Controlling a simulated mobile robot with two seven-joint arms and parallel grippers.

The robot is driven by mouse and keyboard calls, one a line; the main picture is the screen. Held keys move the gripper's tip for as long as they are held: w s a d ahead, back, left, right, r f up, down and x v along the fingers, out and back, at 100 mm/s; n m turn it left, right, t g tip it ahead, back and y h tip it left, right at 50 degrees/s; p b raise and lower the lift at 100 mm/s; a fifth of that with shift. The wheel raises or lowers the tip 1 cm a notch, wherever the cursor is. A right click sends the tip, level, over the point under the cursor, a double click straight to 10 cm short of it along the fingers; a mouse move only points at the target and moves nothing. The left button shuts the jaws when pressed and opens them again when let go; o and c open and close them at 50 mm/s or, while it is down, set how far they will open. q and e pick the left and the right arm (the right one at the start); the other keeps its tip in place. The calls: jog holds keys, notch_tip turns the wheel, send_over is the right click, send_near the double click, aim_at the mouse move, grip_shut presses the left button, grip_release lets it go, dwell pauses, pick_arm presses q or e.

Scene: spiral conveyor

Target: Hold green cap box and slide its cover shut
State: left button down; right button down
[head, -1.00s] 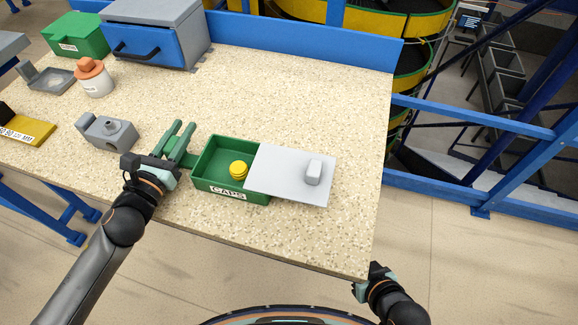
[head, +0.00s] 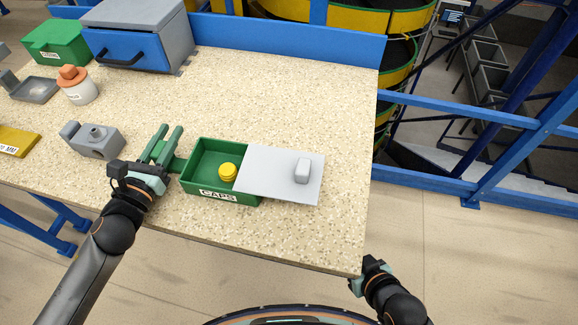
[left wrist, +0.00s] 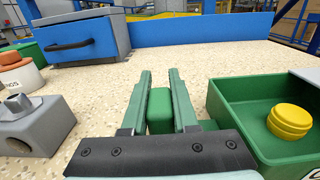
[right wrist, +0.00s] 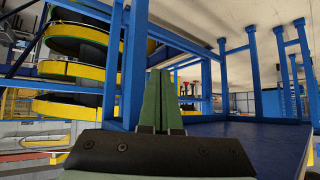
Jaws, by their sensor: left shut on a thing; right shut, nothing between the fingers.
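The green cap box (head: 205,186), labelled CAPS, sits on the speckled table with yellow caps (head: 227,171) inside. Its grey cover (head: 268,180) with a small light knob (head: 302,170) covers the right part and sticks out past the right side; the left part is open. My left gripper (head: 164,150) is at the box's left side, shut on the box's green handle (left wrist: 160,110), which shows between the fingers in the left wrist view. My right gripper (head: 369,266) is shut and empty, low beyond the table's front right corner; its closed fingers show in the right wrist view (right wrist: 160,104).
A grey fixture (head: 93,141) stands left of my left gripper. A white jar with an orange top (head: 77,86), a grey tray (head: 36,90), a green box (head: 55,42) and a blue-drawer cabinet (head: 138,48) stand farther back. The table behind and right of the cap box is clear.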

aim_at(310, 172)
pick_arm(q)
jog(key=shift+f, duration=0.15)
pick_arm(e)
jog(key=w+d+r+n+t+y, duration=0.1)
jog(key=w+d+r+n+t, duration=0.35)
jog(key=r+n, duration=0.3)
jog(key=w+d+r+n+t+y, duration=0.2)
jog(key=w+d+r+n+t, duration=0.1)
jog(key=w+r+n, duration=0.4)
pick_arm(q)
jog(key=shift+f, duration=0.1)
pick_arm(e)
jog(key=s+r+n+g+y, duration=0.4)
jog(key=n+g+y, duration=0.2)
jog(key=n, duration=1.1)
jog(key=s+r+n+g+y, duration=0.4)
jog(key=n+g+y, duration=0.15)
jog(key=n, duration=1.15)
pick_arm(q)
jog(key=shift+f, duration=0.15)
pick_arm(e)
jog(key=shift+g, duration=0.4)
jog(key=x, duration=1.4)
jog(key=shift+w+f, duration=0.1)
jog(key=shift+f, duration=0.15)
pick_arm(q)
jog(key=shift+s, duration=0.1)
